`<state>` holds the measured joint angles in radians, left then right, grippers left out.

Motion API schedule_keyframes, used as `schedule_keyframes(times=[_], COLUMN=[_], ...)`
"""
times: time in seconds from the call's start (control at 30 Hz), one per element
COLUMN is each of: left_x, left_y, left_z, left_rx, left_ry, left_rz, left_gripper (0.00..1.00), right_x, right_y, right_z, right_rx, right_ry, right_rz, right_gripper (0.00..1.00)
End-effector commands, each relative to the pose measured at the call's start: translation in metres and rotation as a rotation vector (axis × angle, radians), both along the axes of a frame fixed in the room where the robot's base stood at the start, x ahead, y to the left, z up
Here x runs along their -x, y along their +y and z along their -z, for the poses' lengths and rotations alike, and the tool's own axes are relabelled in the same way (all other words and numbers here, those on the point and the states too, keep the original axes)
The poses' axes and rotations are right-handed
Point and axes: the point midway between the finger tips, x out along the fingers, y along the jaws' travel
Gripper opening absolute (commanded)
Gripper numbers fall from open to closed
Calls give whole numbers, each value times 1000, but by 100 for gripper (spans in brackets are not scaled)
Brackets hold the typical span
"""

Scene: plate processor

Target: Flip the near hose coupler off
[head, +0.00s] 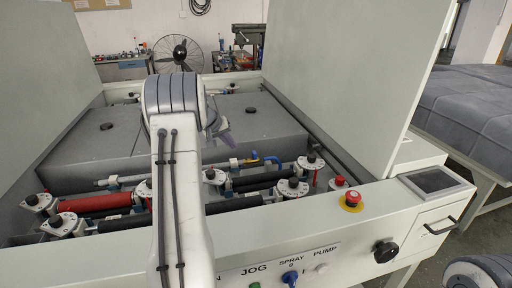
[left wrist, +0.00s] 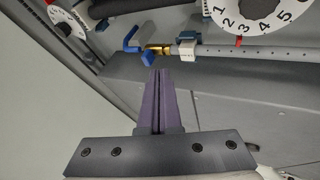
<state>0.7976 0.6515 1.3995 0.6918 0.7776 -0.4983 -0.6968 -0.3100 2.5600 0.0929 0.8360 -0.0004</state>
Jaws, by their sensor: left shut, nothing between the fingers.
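A hose coupler with a blue lever (head: 274,160) and a brass fitting (head: 255,155) sits on the grey spray pipe inside the machine. In the left wrist view, the blue lever (left wrist: 131,46) is at the upper middle, left of the brass fitting (left wrist: 158,50). My left gripper (head: 224,136) is over the machine, left of and above the coupler in the head view, partly hidden behind my arm. In the left wrist view its purple fingers (left wrist: 158,75) are together and empty, tips just below the lever and fitting. Contact cannot be told. My right gripper is out of view.
Numbered white dials (left wrist: 252,12) and rollers (head: 100,203) lie around the pipe (left wrist: 250,53). A white clip (left wrist: 188,49) holds the pipe. Tall grey panels (head: 335,70) stand at both sides. The front panel has a red stop button (head: 352,198) and knobs.

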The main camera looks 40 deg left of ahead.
Motion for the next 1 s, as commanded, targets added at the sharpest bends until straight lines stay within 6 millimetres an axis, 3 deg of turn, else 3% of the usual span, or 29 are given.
schedule_keyframes(times=[0.03, 0.13, 0.57, 1.0], left_x=[5, 7, -7, -56], left_y=[16, 25, 13, 12], left_z=[1, 2, 7, 74], left_rx=[-2, -4, -3, -1], left_ry=[-8, -18, -16, -13], left_rz=[-25, -40, -23, -25], left_gripper=[0, 0, 0, 0], right_x=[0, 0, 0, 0], right_y=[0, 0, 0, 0], right_z=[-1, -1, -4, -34], right_rx=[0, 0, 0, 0], right_ry=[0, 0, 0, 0], right_rz=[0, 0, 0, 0], right_gripper=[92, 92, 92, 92])
